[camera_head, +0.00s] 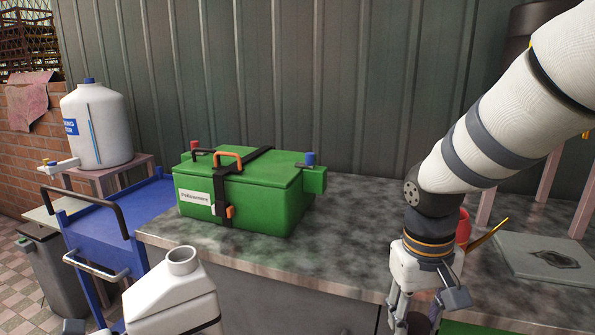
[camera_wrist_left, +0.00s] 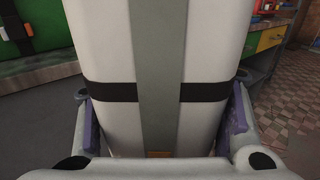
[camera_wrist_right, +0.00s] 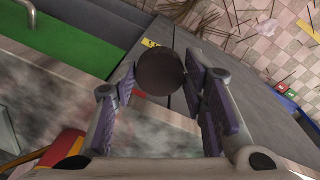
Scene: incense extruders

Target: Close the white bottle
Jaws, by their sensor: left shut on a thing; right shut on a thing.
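The white bottle (camera_head: 172,298) stands at the bottom left of the head view, with its round neck (camera_head: 182,258) open and bare. It fills the left wrist view (camera_wrist_left: 110,55), where a dark band and a grey strip show on it. My left gripper (camera_wrist_left: 160,120) is shut on its body, one finger at each side. My right gripper (camera_wrist_right: 165,85) is shut on a dark round cap (camera_wrist_right: 160,72), held at the fingertips. In the head view my right gripper (camera_head: 418,305) points down at the lower right, well right of the bottle. The cap's underside is hidden.
A green box (camera_head: 250,195) sits on the stone counter (camera_head: 350,225) behind the bottle. A blue cart (camera_head: 105,235) and a large white water tank (camera_head: 97,125) stand at the left. A grey slab (camera_head: 540,262) lies at the right. The counter's middle is clear.

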